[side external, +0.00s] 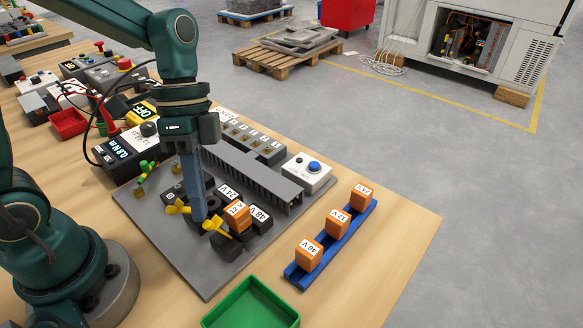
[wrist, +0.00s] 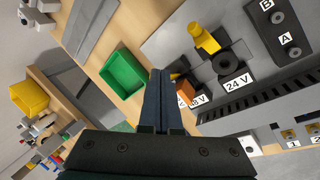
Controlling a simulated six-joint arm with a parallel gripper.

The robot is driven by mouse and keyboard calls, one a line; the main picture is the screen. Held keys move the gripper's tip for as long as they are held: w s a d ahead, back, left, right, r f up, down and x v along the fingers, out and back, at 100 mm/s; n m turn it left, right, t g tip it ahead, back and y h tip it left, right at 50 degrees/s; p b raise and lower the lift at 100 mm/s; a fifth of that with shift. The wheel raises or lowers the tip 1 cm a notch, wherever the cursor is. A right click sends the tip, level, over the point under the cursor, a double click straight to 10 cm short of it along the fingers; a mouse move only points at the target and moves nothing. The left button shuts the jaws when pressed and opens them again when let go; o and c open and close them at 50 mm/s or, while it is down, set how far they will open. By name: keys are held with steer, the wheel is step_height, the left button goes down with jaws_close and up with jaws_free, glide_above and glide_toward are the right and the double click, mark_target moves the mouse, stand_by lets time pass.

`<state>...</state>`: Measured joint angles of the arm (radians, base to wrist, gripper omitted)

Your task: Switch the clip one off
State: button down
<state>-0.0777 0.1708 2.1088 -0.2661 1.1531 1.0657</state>
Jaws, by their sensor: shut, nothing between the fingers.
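A grey board (side external: 205,278) carries a yellow lever-like clip (side external: 177,208) at the left and another yellow clip (side external: 216,227) to its right. I cannot tell which one is clip one. My gripper (side external: 198,216) points down, shut and empty, in front of a dark round part between the two clips. I cannot tell whether its tips touch anything. In the wrist view a yellow clip (wrist: 206,38) stands beside a dark round part, up and right of my gripper (wrist: 160,75). Black blocks marked 24 V (wrist: 237,82) and 48 V (side external: 260,219) sit near the clips.
An orange block (side external: 237,214) sits between the black blocks. A slotted grey duct (side external: 253,173) and a white box with a blue button (side external: 308,172) are behind. A blue rail (side external: 331,243) holds orange blocks at right. A green tray (side external: 250,306) lies in front.

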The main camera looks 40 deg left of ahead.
steer(key=shift+s+f, duration=0.35)
steer(key=shift+s, duration=0.4)
steer(key=shift+s+f, duration=0.3)
steer(key=shift+s, duration=0.4)
stand_by(0.7)
steer(key=shift+w+f, duration=0.2)
steer(key=shift+w, duration=0.55)
steer(key=shift+w+a, duration=0.1)
